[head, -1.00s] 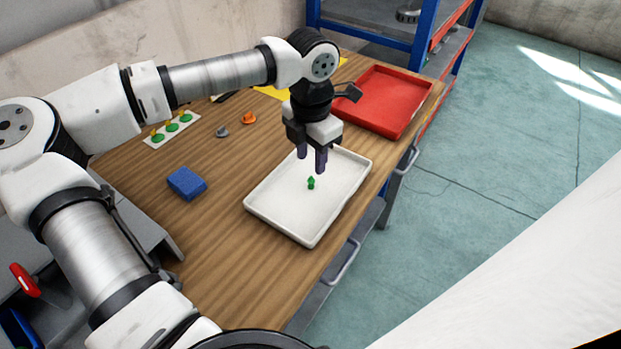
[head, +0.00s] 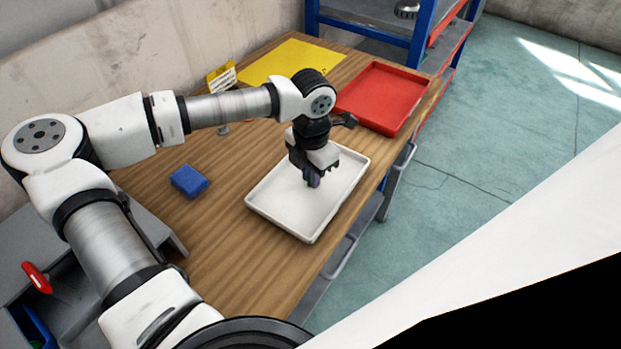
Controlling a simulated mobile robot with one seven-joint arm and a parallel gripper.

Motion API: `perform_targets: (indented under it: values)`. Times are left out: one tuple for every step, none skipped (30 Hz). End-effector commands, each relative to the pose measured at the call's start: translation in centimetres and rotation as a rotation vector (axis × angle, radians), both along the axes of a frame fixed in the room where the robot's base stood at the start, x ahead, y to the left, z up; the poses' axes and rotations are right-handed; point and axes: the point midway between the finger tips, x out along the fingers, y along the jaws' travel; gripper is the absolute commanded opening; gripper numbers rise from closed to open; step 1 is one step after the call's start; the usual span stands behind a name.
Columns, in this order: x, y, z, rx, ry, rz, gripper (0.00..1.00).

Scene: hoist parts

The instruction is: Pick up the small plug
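The small plug (head: 306,180) is green and mostly hidden by my fingers; a sliver of green shows beside them in the head view. It is in the white tray (head: 275,210), near the tray's middle. My gripper (head: 312,181) points down into the tray.
A blue block (head: 188,181) lies on the wooden table left of the tray. A red tray (head: 383,97) is behind it at the right. A yellow sheet (head: 293,62) lies at the back, with a yellow sign (head: 221,78) near it. My arm hides part of the table.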

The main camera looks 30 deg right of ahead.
Motion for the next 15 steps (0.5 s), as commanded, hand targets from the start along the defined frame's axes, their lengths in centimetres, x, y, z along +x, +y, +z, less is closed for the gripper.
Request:
perform_targets:
  values:
    - [0.01, 0.00, 0.02, 0.000, 0.000, 0.000, 0.07]
    - [0.01, 0.00, 0.02, 0.000, 0.000, 0.000, 0.03]
    - [0.01, 0.00, 0.02, 0.000, 0.000, 0.000, 0.00]
    - [0.01, 0.00, 0.02, 0.000, 0.000, 0.000, 0.00]
    - [0.01, 0.00, 0.03, 0.000, 0.000, 0.000, 0.00]
    - [0.01, 0.00, 0.03, 0.000, 0.000, 0.000, 0.00]
    - [0.01, 0.00, 0.03, 0.000, 0.000, 0.000, 0.00]
    - [0.01, 0.01, 0.03, 0.000, 0.000, 0.000, 0.00]
    - [0.01, 0.01, 0.03, 0.000, 0.000, 0.000, 0.00]
    - [0.01, 0.01, 0.03, 0.000, 0.000, 0.000, 0.00]
    - [0.01, 0.01, 0.04, 0.000, 0.000, 0.000, 0.00]
    - [0.02, 0.01, 0.05, 0.000, 0.000, 0.000, 0.00]
    - [0.02, 0.00, 0.09, 0.000, 0.000, 0.000, 0.00]
    - [0.03, 0.01, 0.16, 0.000, -0.001, 0.001, 0.00]
    - [0.04, 0.01, 0.29, 0.000, -0.001, 0.001, 0.00]
